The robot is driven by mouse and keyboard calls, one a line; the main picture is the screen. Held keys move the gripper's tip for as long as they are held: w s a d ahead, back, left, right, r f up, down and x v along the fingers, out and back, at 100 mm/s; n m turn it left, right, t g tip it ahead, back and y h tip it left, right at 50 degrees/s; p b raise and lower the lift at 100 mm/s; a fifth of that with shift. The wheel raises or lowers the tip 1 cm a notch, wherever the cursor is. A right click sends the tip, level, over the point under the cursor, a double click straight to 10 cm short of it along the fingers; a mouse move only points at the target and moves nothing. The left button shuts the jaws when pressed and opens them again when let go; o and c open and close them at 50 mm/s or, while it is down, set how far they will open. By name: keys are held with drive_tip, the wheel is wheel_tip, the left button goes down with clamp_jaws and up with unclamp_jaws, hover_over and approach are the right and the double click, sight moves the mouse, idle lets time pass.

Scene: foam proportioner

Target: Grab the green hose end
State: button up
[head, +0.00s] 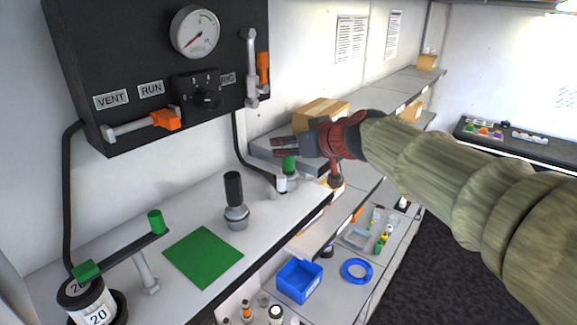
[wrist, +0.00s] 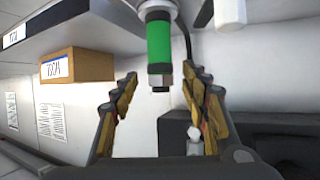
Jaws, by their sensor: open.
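The green hose end (wrist: 160,42) hangs in the upper middle of the wrist view, a green sleeve with a metal nut at its lower end. In the head view its green part (head: 289,163) shows just under my fingers, above the back of the bench. My gripper (head: 277,147) has dark fingers and a red-brown body, and it reaches in from the right. In the wrist view my gripper (wrist: 160,78) is open, one finger on each side of the nut end. I see gaps on both sides, so the fingers do not appear to touch it.
A black panel (head: 150,60) with gauge, knob and orange-handled levers hangs above the bench. A dark-topped fitting (head: 235,200), a green mat (head: 203,257) and a green-tipped lever arm (head: 125,250) occupy the bench. A cardboard box (head: 322,115) stands behind my gripper. Shelves lie below right.

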drive_tip(key=shift+x, duration=0.85)
drive_tip(key=shift+s, duration=0.1)
drive_tip(key=shift+c, duration=0.2)
drive_tip(key=c, duration=1.1)
clamp_jaws()
